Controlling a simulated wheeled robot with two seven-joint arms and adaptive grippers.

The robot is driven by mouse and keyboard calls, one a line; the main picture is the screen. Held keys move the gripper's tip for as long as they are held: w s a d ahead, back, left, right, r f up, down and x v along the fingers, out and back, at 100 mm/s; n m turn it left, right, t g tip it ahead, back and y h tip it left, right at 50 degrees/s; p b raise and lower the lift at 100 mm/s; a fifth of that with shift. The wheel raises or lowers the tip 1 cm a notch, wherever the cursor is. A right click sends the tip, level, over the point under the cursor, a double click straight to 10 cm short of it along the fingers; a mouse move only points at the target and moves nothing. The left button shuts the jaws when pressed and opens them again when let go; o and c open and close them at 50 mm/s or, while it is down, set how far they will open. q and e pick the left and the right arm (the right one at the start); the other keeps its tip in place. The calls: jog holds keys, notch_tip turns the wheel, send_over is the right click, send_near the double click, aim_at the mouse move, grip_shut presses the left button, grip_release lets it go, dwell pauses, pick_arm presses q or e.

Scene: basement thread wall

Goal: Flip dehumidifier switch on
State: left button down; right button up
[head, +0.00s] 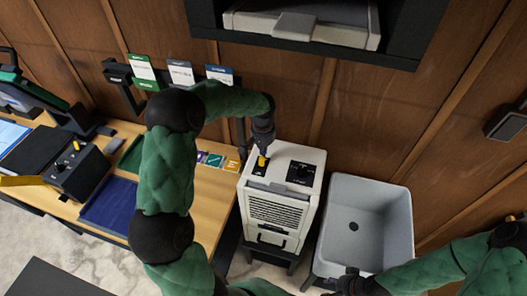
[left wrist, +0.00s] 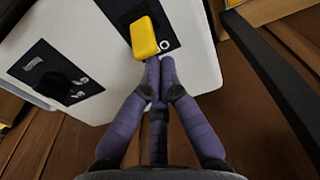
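The dehumidifier (head: 277,195) is a white box with a front grille, standing left of a grey basin. On its top is a yellow switch (head: 262,161) on a black plate, with a dark knob panel (head: 301,173) to its right. In the left wrist view the yellow switch (left wrist: 146,37) stands up from its plate beside a white ring mark. My left gripper (head: 263,148) is above the switch. Its purple fingers (left wrist: 160,66) are together with nothing between them, their tips right at the switch's edge; contact is unclear. My right gripper (head: 352,284) is low at the basin's front, partly cut off.
The grey basin (head: 366,222) is empty. A wooden bench (head: 213,190) on the left holds a blue tray (head: 110,204) and a dark box with yellow parts (head: 78,170). A wood-panelled wall with a dark shelf (head: 398,50) stands behind.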

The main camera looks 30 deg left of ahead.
aim_at(261, 161)
pick_arm(q)
jog(key=shift+s+r+t+b, duration=0.15)
jog(key=shift+s+t+b, duration=0.2)
jog(key=shift+t+b, duration=0.75)
jog(key=t+b, duration=0.1)
jog(key=b, duration=0.3)
jog(key=s+t+b, duration=0.1)
jog(key=b, duration=0.3)
jog(key=s+t+y+b, duration=0.1)
jog(key=b, duration=0.4)
jog(key=shift+s+d+r+t, duration=0.1)
jog(key=shift+s+d+t, duration=0.05)
jog(key=shift+d+t, duration=0.2)
jog(key=shift+r, duration=0.35)
jog(key=shift+p, duration=0.3)
jog(key=shift+r+p, duration=0.35)
jog(key=shift+r, duration=0.4)
jog(key=v, duration=1.2)
jog(key=shift+d, duration=0.15)
